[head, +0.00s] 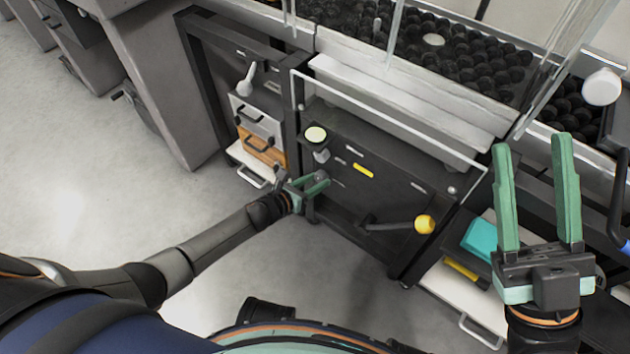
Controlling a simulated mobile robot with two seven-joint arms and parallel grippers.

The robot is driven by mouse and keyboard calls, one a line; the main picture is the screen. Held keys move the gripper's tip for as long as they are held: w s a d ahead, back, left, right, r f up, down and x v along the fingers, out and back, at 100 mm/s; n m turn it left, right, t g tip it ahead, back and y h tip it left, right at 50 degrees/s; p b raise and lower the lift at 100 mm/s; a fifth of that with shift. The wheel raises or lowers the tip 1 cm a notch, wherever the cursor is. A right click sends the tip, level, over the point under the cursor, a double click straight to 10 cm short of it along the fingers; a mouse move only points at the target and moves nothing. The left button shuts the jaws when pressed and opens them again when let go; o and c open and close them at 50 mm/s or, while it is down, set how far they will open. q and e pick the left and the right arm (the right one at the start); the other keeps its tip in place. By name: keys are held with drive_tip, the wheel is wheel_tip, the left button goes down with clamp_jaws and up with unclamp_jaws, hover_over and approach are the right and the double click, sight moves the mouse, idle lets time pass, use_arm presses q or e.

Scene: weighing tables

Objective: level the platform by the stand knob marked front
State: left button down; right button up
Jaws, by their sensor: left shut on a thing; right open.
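My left gripper (322,183) reaches to the lower left of the dark stand panel (375,190). Its green fingers are shut on a small grey knob, mostly hidden between them. I cannot read any mark on it. Just above, a cream round disc (316,134) sits over a grey knob-like part (321,155). The platform may be the pale slab (415,100) above the panel; its level cannot be told from here. My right gripper (530,150) is open and empty, fingers pointing up, in front of the bench on the right.
A lever with a yellow ball (424,224) sticks out from the panel's lower right. An open drawer (470,300) with a teal block (482,240) lies below right. Drawers (258,120) stand to the left. A bed of black balls (460,50) lies behind. The left floor is clear.

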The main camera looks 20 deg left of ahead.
use_arm(q)
drive_tip(key=m+y+b, duration=0.2)
drive_tip(key=m, duration=0.1)
drive_tip(key=shift+s+d+f+t+b, duration=0.1)
drive_tip(key=shift+f+t+b, duration=0.05)
drive_tip(key=shift+t+b, duration=0.25)
drive_tip(key=shift+m+t+y+b, duration=0.3)
drive_tip(key=shift+m+y+b, duration=0.25)
drive_tip(key=shift+m, duration=0.35)
use_arm(e)
drive_tip(key=shift+w+a+f, duration=0.1)
drive_tip(key=shift+a+f, duration=0.05)
drive_tip(key=shift+f, duration=0.95)
drive_tip(key=shift+a+f, duration=0.15)
drive_tip(key=shift+f, duration=0.9)
use_arm(q)
drive_tip(key=shift+c, duration=2.1)
unclamp_jaws()
use_arm(e)
drive_tip(key=shift+f, duration=0.1)
